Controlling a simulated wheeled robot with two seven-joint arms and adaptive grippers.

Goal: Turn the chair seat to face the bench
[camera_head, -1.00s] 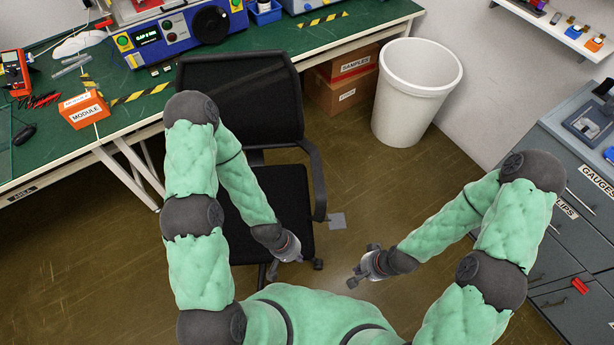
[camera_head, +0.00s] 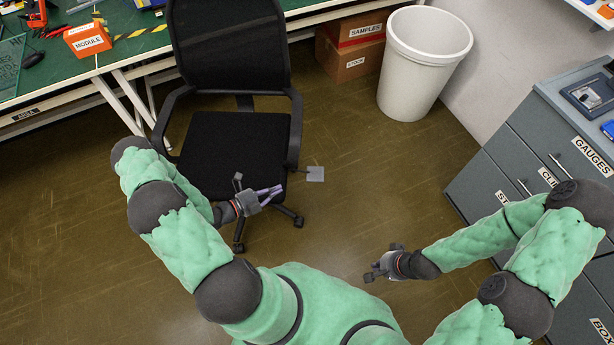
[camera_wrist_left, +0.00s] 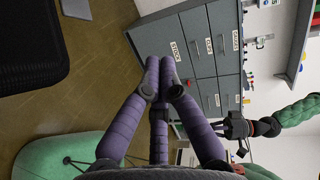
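The black office chair has its backrest (camera_head: 228,42) by the bench (camera_head: 130,35) and its seat (camera_head: 235,145) toward me, so it faces away from the bench. My left gripper (camera_head: 270,193) is at the seat's front edge, near the right corner; I cannot tell if it touches. In the left wrist view its purple fingers (camera_wrist_left: 160,72) are together with nothing visible between them. The black seat (camera_wrist_left: 40,42) shows at that view's upper left, apart from the fingers. My right gripper (camera_head: 376,268) is over bare floor, away from the chair; its fingers are too small to judge.
A white bin (camera_head: 425,65) and cardboard boxes (camera_head: 350,55) stand right of the chair. Grey drawer cabinets (camera_head: 520,150) line the right side.

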